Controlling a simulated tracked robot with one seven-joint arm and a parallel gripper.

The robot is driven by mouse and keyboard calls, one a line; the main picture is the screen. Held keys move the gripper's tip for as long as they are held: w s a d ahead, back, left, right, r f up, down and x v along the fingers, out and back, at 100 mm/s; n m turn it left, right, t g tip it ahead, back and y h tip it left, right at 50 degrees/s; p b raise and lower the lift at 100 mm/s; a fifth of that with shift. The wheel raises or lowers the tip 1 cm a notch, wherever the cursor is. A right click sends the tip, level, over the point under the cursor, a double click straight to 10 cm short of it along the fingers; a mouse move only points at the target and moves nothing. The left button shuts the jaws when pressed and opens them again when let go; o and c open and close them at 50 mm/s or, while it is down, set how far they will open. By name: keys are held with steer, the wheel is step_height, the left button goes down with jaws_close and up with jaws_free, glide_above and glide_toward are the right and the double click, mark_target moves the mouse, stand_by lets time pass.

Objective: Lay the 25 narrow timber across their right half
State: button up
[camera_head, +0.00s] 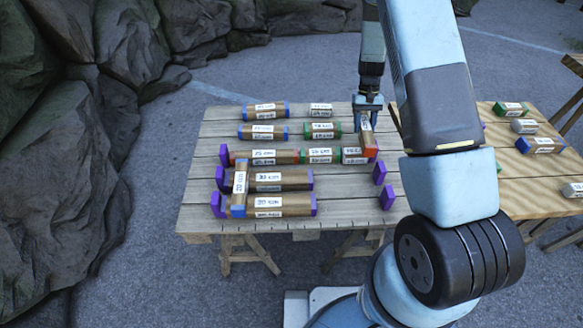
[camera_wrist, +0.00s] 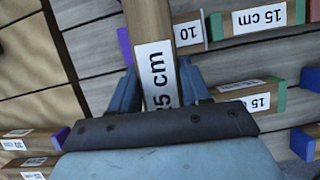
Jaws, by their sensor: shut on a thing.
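My gripper (camera_head: 367,100) is shut on a narrow timber (camera_head: 366,124) with an orange end, above the right side of the left table. In the wrist view the held timber (camera_wrist: 150,22) runs between the fingers (camera_wrist: 157,88); its label reads 25 cm, the first digit partly hidden. At the front of the table two long purple-ended timbers (camera_head: 288,178) (camera_head: 288,205) lie parallel. A blue-ended timber (camera_head: 240,185) lies across their left half. Their right half is bare on top. Another orange-ended timber (camera_head: 265,157) lies in the row behind.
Purple stop blocks stand at the left (camera_head: 216,203) and right (camera_head: 387,197). Blue-ended timbers (camera_head: 263,132) and green-ended ones (camera_head: 321,131) lie at the back. A second table (camera_head: 500,165) at right holds several short pieces. Rocks border the left.

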steer(key=s+a, duration=2.2)
steer(key=a, duration=0.2)
steer(key=shift+w+f+n, duration=0.15)
steer(key=shift+f, duration=0.85)
steer(key=shift+w+f+n, duration=0.15)
steer(key=shift+f, duration=0.8)
steer(key=shift+f, duration=0.3)
steer(key=o, duration=1.3)
steer(key=shift+c, duration=0.2)
steer(key=shift+r, duration=0.1)
